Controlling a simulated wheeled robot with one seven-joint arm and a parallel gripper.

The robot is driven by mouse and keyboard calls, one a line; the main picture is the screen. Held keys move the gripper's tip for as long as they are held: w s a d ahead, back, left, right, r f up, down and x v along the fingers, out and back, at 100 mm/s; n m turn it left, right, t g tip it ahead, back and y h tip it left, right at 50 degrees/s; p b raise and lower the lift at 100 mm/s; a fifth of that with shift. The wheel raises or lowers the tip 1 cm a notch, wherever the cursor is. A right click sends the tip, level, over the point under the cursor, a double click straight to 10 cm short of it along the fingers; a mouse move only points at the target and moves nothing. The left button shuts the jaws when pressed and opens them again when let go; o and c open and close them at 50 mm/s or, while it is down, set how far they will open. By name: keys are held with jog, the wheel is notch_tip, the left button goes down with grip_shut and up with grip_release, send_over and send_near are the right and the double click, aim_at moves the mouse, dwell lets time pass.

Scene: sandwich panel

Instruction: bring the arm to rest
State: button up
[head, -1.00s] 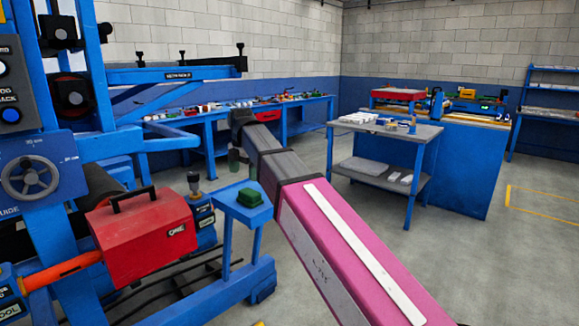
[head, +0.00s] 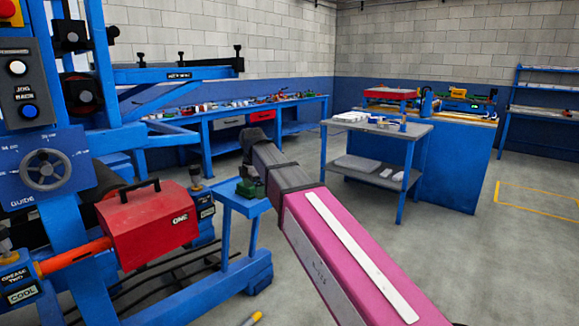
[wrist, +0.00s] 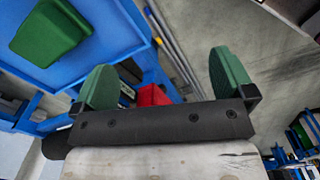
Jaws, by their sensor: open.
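My arm reaches from the bottom right of the head view, with a pink link and a dark wrist. My gripper (wrist: 165,82) shows in the wrist view with two green fingertips wide apart and nothing held between them. In the head view its fingertips (head: 248,173) are small and partly hidden behind my wrist. They overlap in the picture with a green block (head: 246,189) on a small blue stand (head: 240,205). In the wrist view the block (wrist: 50,30) is at the upper left, apart from the fingers.
A blue machine frame (head: 105,90) with a red cover (head: 160,232) stands at the left. A grey-topped cart (head: 410,131) and a blue bench (head: 450,165) stand at the right. A long workbench (head: 240,108) lines the back. The floor at the right (head: 480,260) is clear.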

jog(key=s+d+f+m, duration=0.4)
jog(key=d+f+m, duration=0.4)
jog(key=d+f, duration=0.2)
jog(key=s+d+f+m, duration=0.4)
jog(key=d+f+m, duration=0.3)
jog(key=d+f, duration=0.3)
jog(key=s+d+f+m, duration=0.4)
jog(key=d+f+m, duration=0.4)
jog(key=d+f, duration=0.2)
notch_tip(320, 180, down, 2)
jog(key=shift+d+f+m, duration=0.1)
jog(key=shift+d+m, duration=0.2)
jog(key=shift+d, duration=0.1)
